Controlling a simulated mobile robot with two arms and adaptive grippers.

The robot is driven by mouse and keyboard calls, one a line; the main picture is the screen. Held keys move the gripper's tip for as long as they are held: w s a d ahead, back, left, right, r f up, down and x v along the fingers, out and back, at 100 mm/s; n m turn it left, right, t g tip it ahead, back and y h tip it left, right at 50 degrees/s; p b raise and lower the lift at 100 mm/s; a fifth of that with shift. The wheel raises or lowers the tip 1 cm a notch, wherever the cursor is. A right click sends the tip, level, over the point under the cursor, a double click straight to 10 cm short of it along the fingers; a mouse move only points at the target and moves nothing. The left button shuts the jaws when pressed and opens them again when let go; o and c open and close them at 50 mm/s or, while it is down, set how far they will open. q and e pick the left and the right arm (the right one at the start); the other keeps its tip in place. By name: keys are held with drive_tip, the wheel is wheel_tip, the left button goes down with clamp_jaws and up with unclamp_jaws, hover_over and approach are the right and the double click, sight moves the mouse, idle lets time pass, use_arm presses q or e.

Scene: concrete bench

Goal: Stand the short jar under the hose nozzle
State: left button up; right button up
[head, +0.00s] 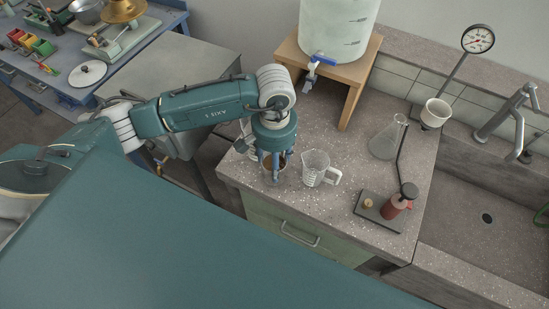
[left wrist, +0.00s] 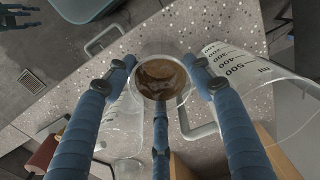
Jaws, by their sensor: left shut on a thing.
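The short jar (head: 273,179) is round and clear, with a brown top or contents. My left gripper (head: 273,168) points down with its fingers around it, shut on it, near the front left edge of the bench. The jar's round brown face (left wrist: 160,78) shows between my left fingers (left wrist: 158,85) in the left wrist view. I cannot tell whether it touches the bench. A blue tap with a downward outlet (head: 310,80), perhaps the nozzle, is on the white tank, behind and right of the jar. My right gripper (left wrist: 20,14) seems to show small at the wrist view's corner, its state unclear.
A clear measuring jug (head: 316,169) stands just right of the jar. The white tank (head: 338,25) sits on a wooden stand (head: 358,88). A conical flask (head: 386,141), a red bottle (head: 397,203) on a dark base and a sink (head: 490,200) are farther right.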

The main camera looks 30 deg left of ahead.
use_arm(q)
drive_tip(key=shift+w+f, duration=0.1)
drive_tip(key=o, duration=0.8)
drive_tip(key=shift+b, duration=0.3)
drive_tip(key=o, duration=0.5)
drive_tip(key=shift+c, duration=0.2)
